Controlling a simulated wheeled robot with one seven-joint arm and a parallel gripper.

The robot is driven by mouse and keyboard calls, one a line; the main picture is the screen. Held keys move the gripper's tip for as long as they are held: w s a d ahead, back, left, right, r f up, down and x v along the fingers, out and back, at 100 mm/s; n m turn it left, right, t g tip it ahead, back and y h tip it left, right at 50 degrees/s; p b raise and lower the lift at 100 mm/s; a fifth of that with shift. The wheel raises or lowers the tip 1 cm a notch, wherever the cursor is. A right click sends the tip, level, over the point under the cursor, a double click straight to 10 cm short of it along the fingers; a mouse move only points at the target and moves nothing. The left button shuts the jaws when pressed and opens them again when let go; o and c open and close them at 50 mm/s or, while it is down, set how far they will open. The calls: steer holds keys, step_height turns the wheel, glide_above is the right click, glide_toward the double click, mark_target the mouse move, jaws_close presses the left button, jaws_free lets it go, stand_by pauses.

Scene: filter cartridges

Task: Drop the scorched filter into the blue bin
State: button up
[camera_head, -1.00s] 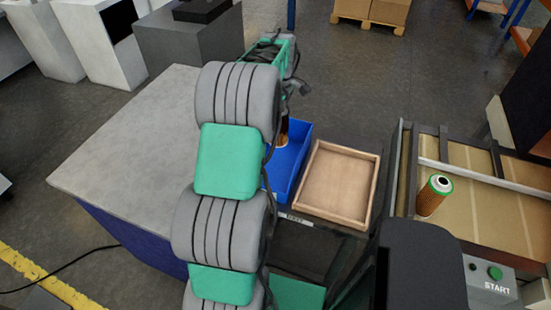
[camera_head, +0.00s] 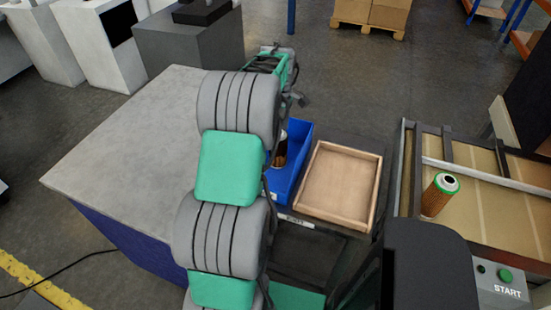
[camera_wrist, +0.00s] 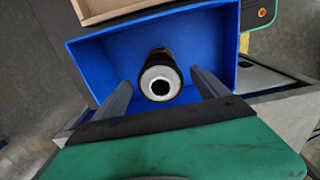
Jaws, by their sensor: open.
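The scorched filter (camera_head: 280,152), dark brown with a pale end ring, stands inside the blue bin (camera_head: 303,145). In the wrist view the filter (camera_wrist: 160,80) shows end-on, its white ring and dark hole facing the camera, within the walls of the blue bin (camera_wrist: 222,35). My gripper (camera_wrist: 161,79) is open, with one finger on each side of the filter in that view and gaps to both. In the head view my gripper (camera_head: 294,98) is above the bin's far end, and my arm hides the bin's left part.
A shallow wooden tray (camera_head: 338,187) lies right of the bin. A second filter (camera_head: 439,195), orange-brown with a green-rimmed white top, stands on the conveyor (camera_head: 480,205). A START button panel (camera_head: 502,281) is at lower right. The grey tabletop (camera_head: 135,140) at left is bare.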

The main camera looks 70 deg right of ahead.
step_height(320, 180, up, 8)
steer(key=shift+f+b, duration=0.1)
steer(key=shift+b, duration=0.4)
